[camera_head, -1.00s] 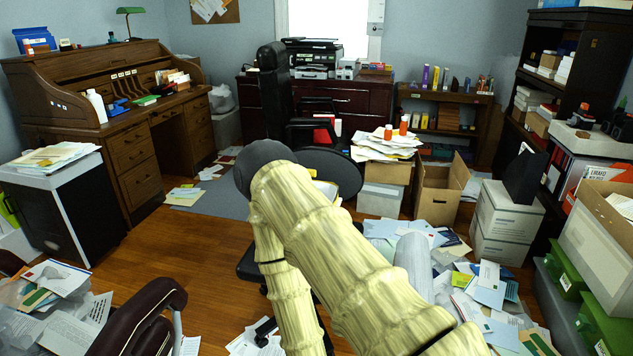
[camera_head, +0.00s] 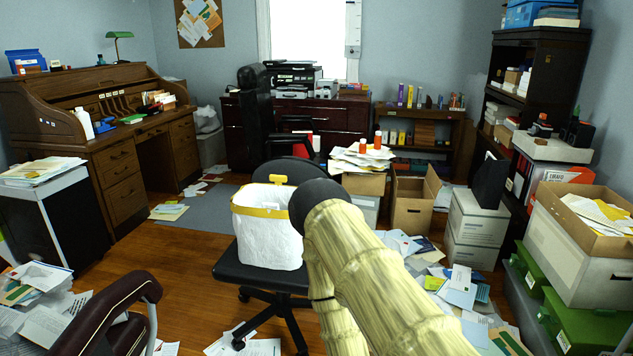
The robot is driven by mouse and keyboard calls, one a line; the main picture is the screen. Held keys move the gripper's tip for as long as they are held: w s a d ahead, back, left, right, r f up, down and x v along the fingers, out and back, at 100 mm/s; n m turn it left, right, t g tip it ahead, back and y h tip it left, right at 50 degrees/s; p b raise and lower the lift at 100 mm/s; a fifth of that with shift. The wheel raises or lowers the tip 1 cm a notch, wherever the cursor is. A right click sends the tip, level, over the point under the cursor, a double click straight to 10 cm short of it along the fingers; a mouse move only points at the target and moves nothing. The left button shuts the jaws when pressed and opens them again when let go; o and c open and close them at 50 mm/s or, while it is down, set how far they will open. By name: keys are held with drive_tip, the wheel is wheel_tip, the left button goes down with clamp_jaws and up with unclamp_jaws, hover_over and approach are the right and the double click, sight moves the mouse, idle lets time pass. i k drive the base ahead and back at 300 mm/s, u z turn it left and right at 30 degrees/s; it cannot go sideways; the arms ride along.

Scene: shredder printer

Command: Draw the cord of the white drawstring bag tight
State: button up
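The white bag (camera_head: 268,238) stands upright on the black seat (camera_head: 236,268) of an office chair in the middle of the room. A yellow band (camera_head: 262,211) runs around its top rim, and a yellow piece (camera_head: 271,179) sticks up at the far side of the rim. The bag's mouth looks wide open. My arm, in a pale yellow sleeve, reaches in from the lower right. Its dark rounded end is at the bag's right side and hides part of the right rim. My gripper's fingers do not show.
Papers (camera_head: 460,290) litter the floor at right. An open cardboard box (camera_head: 412,205) and stacked white boxes (camera_head: 478,225) stand beyond them. A dark red chair (camera_head: 110,310) is at lower left. Wooden floor is clear left of the bag's chair.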

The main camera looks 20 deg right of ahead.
sight(277, 179)
drive_tip(key=z, duration=0.2)
drive_tip(key=k, duration=0.5)
drive_tip(key=u, duration=0.65)
drive_tip(key=i, duration=1.35)
drive_tip(key=z, duration=0.4)
